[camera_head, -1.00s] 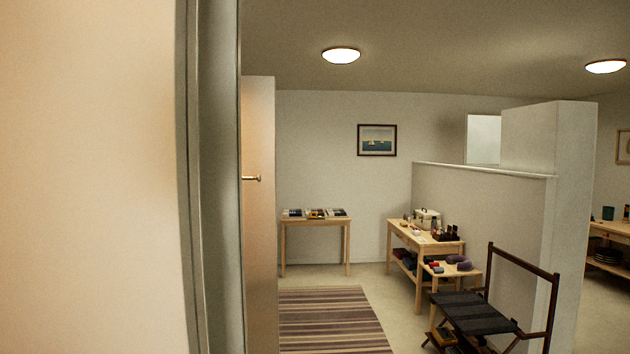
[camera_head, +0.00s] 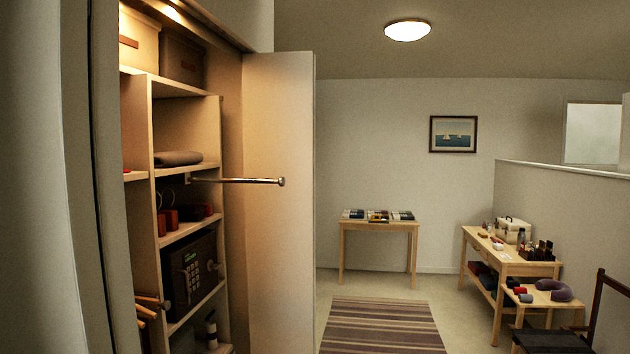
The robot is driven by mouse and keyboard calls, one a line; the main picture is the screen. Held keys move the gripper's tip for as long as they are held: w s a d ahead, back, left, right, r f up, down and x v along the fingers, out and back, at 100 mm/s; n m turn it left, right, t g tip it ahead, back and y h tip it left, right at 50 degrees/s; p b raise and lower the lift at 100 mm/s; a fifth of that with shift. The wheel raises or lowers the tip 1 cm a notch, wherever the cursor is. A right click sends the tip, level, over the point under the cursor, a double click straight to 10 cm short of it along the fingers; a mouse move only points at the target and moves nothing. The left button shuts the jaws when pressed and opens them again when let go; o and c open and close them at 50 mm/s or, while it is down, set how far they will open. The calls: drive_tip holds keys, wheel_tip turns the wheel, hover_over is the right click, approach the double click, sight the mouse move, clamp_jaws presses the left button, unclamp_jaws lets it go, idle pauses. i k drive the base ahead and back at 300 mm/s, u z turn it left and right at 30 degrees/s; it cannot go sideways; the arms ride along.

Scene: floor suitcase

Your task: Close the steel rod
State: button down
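The steel rod (camera_head: 238,180) sticks out horizontally from the shelving inside an open wardrobe at the left. It is a shiny bar with a round knob at its right end, and it reaches out past the wardrobe's front. Its left end meets a bracket by the shelf upright. The pale wardrobe door (camera_head: 280,200) stands open behind the rod. My gripper is not in this view.
Wardrobe shelves (camera_head: 185,172) hold a folded grey item, red items and a dark safe (camera_head: 192,272). A striped rug (camera_head: 380,325) lies on open floor. A small table (camera_head: 378,224), a side table (camera_head: 510,264) and a dark folding chair (camera_head: 550,340) stand beyond.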

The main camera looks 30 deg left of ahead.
sight(281, 181)
drive_tip(key=u, duration=0.45)
drive_tip(key=i, duration=1.5)
drive_tip(key=u, duration=1.75)
drive_tip(key=i, duration=0.7)
drive_tip(key=u, duration=0.45)
